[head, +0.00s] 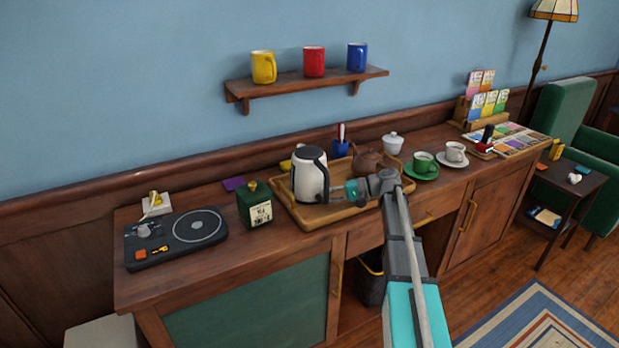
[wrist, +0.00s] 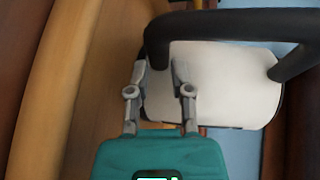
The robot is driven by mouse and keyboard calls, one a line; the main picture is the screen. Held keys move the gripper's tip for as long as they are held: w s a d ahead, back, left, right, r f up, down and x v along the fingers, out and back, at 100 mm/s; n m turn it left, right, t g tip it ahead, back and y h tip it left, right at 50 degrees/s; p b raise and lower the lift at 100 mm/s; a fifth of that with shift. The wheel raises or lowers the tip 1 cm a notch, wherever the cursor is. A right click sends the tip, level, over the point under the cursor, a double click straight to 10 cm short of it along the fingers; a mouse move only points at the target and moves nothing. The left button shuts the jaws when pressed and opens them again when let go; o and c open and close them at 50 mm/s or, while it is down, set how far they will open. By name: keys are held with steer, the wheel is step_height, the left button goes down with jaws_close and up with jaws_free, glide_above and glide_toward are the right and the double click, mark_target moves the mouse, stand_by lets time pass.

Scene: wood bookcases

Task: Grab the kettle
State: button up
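The kettle (head: 310,178) is white with a black handle and a dark base. It stands upright on a wooden tray (head: 288,205) on the sideboard. In the wrist view its white body (wrist: 222,90) and black handle (wrist: 210,24) fill the upper right. My gripper (head: 337,192) is low at the kettle's right, on the handle side. In the wrist view the fingertips of my gripper (wrist: 160,66) lie either side of the handle's left end, with little room around it. I cannot tell whether they press on it.
A brown teapot (head: 367,162) stands close behind my gripper. A green tea tin (head: 255,205) is left of the tray, and a hotplate-like black device (head: 177,238) is farther left. Cups on saucers (head: 424,164) stand to the right. A mug shelf (head: 305,82) is above.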

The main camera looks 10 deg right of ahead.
mark_target(320, 196)
steer(key=shift+b+x, duration=0.35)
steer(key=shift+x, duration=1.25)
steer(key=shift+c, duration=0.3)
jaws_close()
